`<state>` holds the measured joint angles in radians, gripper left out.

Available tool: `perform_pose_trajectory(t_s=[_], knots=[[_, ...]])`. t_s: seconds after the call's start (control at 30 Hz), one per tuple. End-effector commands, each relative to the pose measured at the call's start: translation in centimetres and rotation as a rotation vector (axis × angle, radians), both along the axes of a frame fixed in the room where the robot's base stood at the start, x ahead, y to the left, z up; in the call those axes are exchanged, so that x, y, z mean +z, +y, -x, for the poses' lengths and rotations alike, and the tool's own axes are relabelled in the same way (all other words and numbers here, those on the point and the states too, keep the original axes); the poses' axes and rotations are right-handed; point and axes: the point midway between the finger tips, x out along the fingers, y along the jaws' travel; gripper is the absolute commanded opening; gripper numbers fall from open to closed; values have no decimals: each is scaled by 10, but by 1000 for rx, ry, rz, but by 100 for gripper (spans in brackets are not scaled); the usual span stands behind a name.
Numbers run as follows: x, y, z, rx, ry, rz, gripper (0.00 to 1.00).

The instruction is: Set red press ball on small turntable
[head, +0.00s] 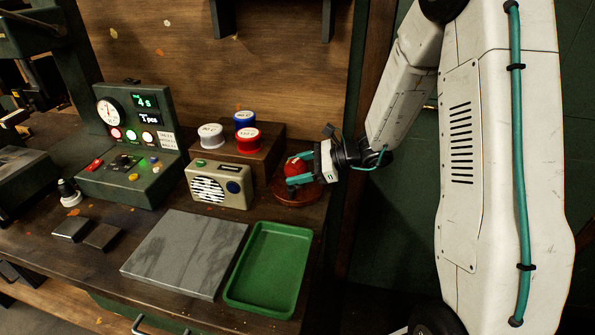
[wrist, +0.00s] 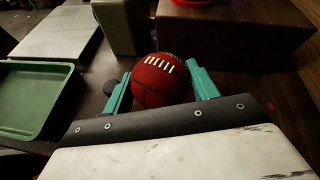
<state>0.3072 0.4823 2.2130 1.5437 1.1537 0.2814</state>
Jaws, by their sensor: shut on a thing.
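The red ball (head: 293,168) is held between the teal fingers of my gripper (head: 298,172), which reaches in from the right. In the wrist view the red ball (wrist: 160,80) shows white lacing and sits between both fingers (wrist: 160,72). A round reddish-brown disc, which looks like the small turntable (head: 298,196), lies on the bench directly below the ball in the head view. The fingers and ball cover part of it. I cannot tell whether the ball touches it. The disc is not clearly visible in the wrist view.
A wooden block (head: 262,160) with several spools stands behind left of the ball. A beige radio (head: 219,185) stands to the left. A green tray (head: 268,270) and a grey slab (head: 185,253) lie in front. A control box (head: 135,150) stands further left.

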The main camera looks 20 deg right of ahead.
Motion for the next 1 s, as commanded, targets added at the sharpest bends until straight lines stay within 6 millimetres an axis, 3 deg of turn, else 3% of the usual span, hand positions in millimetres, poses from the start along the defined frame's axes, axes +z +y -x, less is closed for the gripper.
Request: perform_pose_trajectory(t_s=[0.33, 0.37, 0.4, 0.77, 1.0], knots=[[-8, 0, 0, -1, -1, 0, 33], [-9, 0, 0, -1, -1, 0, 61], [-8, 0, 0, -1, -1, 0, 67], [-5, -4, 1, -2, -3, 1, 67], [11, -39, 18, -6, -3, 1, 67]])
